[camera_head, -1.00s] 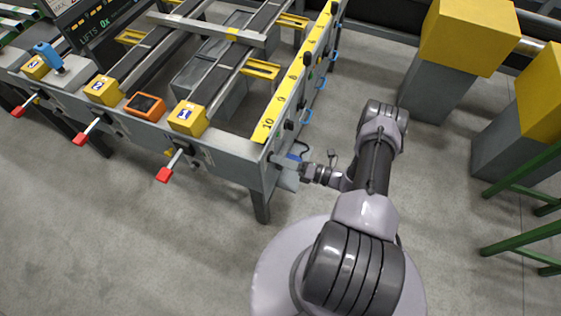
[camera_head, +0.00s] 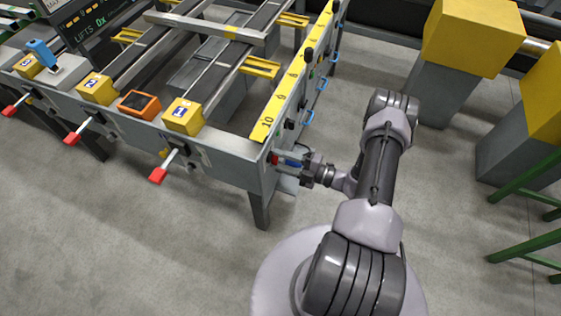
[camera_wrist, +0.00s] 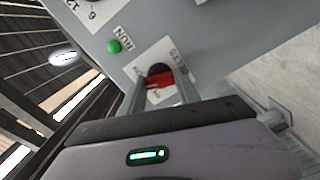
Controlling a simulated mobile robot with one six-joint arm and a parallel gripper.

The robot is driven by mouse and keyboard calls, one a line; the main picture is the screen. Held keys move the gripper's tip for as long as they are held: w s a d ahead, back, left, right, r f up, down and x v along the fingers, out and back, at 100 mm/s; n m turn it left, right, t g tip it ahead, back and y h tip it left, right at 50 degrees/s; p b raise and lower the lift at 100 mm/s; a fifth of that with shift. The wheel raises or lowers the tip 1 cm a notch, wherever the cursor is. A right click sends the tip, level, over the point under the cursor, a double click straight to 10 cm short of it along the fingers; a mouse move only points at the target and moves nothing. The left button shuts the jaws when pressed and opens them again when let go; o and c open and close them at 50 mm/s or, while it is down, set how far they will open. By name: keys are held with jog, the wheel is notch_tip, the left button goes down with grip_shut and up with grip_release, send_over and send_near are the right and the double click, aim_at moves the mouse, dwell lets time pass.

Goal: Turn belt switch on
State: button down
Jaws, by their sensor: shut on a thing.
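The belt switch (camera_wrist: 158,76) sits on a white label plate on the grey side panel in the wrist view. It shows a dark rounded part and a red part, and the lettering beside it is only partly readable. My gripper (camera_wrist: 163,88) has its two fingers on either side of the switch and is shut on it. In the head view my gripper (camera_head: 283,160) reaches the end face of the table frame, just below the yellow scale. The switch is mostly hidden there, with a bit of red showing at the fingertips.
A green lamp (camera_wrist: 114,46) marked RUN is beside the switch plate. The runout table (camera_head: 225,145) carries red-handled levers (camera_head: 158,175) along its front. Blue handles (camera_head: 309,117) line its right side. Yellow-topped grey posts (camera_head: 470,40) and green rails (camera_head: 525,185) stand at the right.

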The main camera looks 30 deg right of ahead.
jog(key=shift+m+b, duration=0.45)
jog(key=shift+m, duration=1.75)
jog(key=c, duration=0.9)
grip_release()
jog(key=shift+s, duration=0.1)
jog(key=p+v, duration=0.3)
jog(key=v, duration=1.4)
jog(key=shift+s+d, duration=0.1)
jog(key=shift+d, duration=0.05)
